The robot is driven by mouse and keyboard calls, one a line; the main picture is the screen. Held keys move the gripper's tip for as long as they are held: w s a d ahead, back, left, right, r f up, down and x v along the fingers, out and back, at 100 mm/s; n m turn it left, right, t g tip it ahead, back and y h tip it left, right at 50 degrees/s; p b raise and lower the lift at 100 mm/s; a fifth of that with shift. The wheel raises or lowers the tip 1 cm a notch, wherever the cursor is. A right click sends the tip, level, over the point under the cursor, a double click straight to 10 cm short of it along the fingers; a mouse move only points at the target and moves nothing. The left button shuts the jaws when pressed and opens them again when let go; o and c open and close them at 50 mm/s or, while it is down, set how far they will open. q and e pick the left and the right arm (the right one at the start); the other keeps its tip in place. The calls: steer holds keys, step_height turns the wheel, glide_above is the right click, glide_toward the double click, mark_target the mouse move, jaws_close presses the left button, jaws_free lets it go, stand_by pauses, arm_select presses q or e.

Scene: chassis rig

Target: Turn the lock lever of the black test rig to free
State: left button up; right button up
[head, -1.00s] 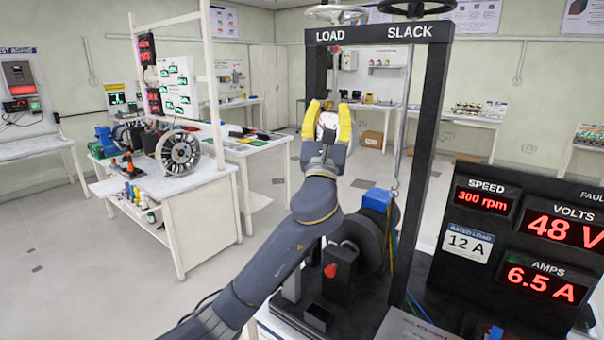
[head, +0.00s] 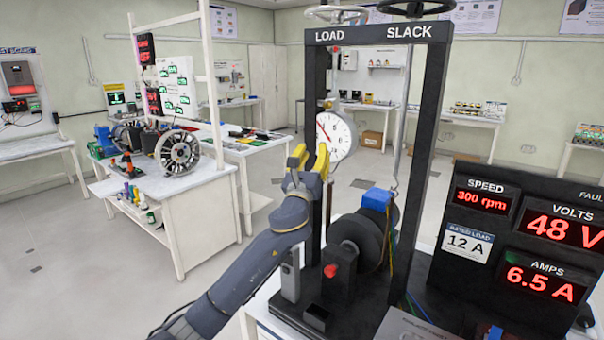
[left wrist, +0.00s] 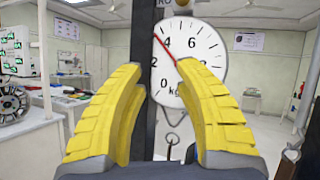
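The black test rig (head: 437,120) is a tall frame marked LOAD and SLACK, standing on a black base. A small red knob (head: 330,270) sits on a black block low on the rig; I cannot tell whether it is the lock lever or which way it is set. My left gripper (head: 310,154) is raised at the rig's left post, well above the red knob. Its yellow fingers are apart and empty, as the left wrist view (left wrist: 161,75) also shows. My right gripper is not in view.
A round white dial (head: 338,136) hangs in the frame, just beyond my left gripper. Below are a dark drum (head: 352,238) and a blue block (head: 377,199). A meter panel (head: 500,250) stands at the right. A white bench (head: 205,215) is at the left, with open floor between.

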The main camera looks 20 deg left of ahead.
arm_select(q)
steer(key=w+a+f+n+g, duration=0.1)
steer(key=w+a+f+n, duration=0.1)
steer(key=f, duration=0.6)
steer(key=w+a, duration=0.1)
steer(key=a, duration=0.1)
steer(key=shift+a, duration=0.4)
steer(key=shift+r, duration=0.15)
steer(key=s+d+r+m+t, duration=0.1)
steer(key=s+d+r, duration=0.2)
steer(key=r, duration=0.3)
steer(key=s+d+r+m+t, duration=0.1)
steer(key=s+d+r+m, duration=0.1)
steer(key=d+r, duration=0.3)
steer(key=shift+s+r+y, duration=0.3)
steer(key=shift+s+r, duration=0.15)
steer(key=shift+r, duration=0.6)
